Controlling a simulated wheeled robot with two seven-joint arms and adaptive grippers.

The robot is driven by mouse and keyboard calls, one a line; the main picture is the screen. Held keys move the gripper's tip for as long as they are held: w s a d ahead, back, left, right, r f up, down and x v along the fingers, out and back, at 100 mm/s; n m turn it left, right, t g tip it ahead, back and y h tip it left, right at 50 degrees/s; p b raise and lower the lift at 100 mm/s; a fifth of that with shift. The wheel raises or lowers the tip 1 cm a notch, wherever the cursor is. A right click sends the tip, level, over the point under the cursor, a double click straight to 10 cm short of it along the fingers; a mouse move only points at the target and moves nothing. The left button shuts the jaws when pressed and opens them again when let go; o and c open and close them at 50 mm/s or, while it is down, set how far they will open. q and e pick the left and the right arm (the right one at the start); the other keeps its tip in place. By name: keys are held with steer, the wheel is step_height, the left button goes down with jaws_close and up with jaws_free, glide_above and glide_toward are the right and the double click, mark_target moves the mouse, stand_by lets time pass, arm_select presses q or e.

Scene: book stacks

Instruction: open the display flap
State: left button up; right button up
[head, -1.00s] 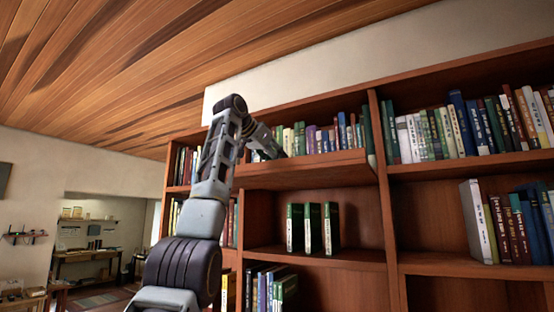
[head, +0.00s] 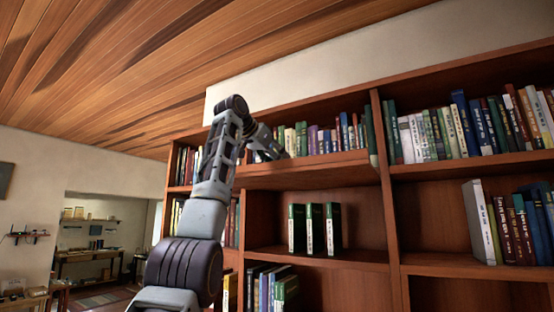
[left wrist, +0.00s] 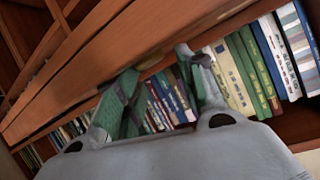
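The display flap (head: 315,175) is a wide reddish-brown wooden panel in the bookcase. In the head view it lies raised, close to level, below the upper row of books and above an open compartment. In the left wrist view the wooden panel (left wrist: 75,75) runs diagonally, with a small yellowish piece (left wrist: 150,61) at its edge. My left gripper (left wrist: 158,63) has its two fingers apart at this edge, with nothing visible clamped between them. I cannot tell whether a finger touches the panel. In the head view my forearm hides part of the flap's left end. My right gripper is out of view.
Three green books (head: 314,229) stand in the compartment under the flap. Upper-shelf books (head: 330,138) are close behind my left gripper. A vertical divider (head: 386,190) bounds the flap on the right. Open floor and a desk (head: 88,256) show at the far left.

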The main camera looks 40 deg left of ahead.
arm_select(q)
steer(key=shift+s, duration=0.15)
steer(key=v, duration=1.1)
steer(key=shift+s+r, duration=0.25)
steer(key=shift+s, duration=0.1)
steer(key=shift+w, duration=0.1)
stand_by(0.4)
